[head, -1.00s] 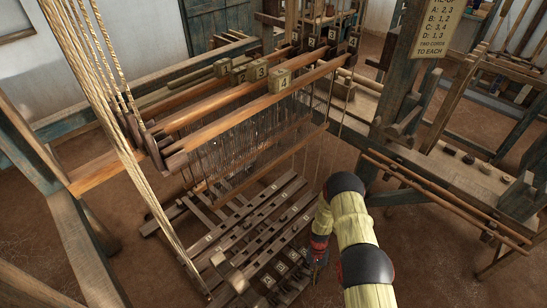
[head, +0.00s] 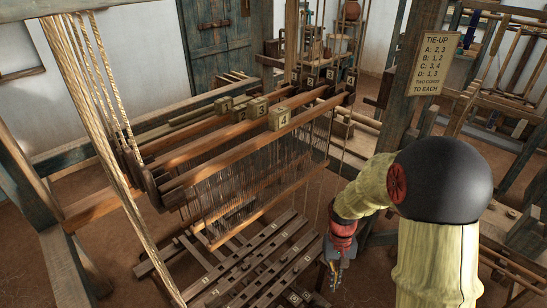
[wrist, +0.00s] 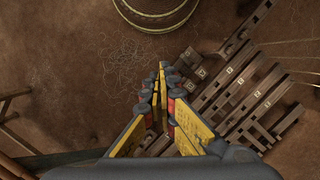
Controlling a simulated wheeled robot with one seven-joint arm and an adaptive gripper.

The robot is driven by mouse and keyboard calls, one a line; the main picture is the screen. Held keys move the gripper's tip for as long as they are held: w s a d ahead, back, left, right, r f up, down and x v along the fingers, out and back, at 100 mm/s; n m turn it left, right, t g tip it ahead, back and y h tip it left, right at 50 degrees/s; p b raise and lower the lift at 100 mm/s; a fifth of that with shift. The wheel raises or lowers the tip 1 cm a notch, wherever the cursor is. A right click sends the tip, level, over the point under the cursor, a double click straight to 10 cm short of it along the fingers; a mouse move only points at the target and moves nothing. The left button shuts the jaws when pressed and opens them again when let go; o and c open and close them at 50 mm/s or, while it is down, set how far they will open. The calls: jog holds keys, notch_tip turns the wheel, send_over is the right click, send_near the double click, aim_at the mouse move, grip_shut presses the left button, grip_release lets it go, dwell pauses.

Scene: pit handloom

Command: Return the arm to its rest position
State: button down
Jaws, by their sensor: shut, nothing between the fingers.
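My gripper (head: 335,272) hangs at the end of my arm, just right of the treadles (head: 243,265) in the head view. In the wrist view my gripper (wrist: 161,70) points down at the earth floor with its yellow-sided fingers meeting at the tips. It is shut and empty. The numbered treadles (wrist: 228,85) lie to the right of the fingers in the wrist view. My bent arm fills the right of the head view and hides part of the loom bench.
The loom's heddle shafts (head: 240,150) with numbered blocks stand left of my arm. Thick cords (head: 85,120) hang at the left. A post with a tie-up sign (head: 436,64) stands behind my arm. A round, banded vessel (wrist: 153,12) stands on open floor in the wrist view.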

jog(key=s+r+t+b, duration=0.1)
jog(key=s+r+t, duration=0.1)
jog(key=s+r, duration=0.3)
jog(key=s+r+t+b, duration=0.1)
jog(key=s+r+t, duration=0.2)
jog(key=r, duration=0.9)
jog(key=s+r+t+b, duration=0.1)
jog(key=s+r+t, duration=0.2)
jog(key=s+r, duration=0.5)
jog(key=shift+r+n, duration=0.3)
jog(key=shift+r, duration=0.25)
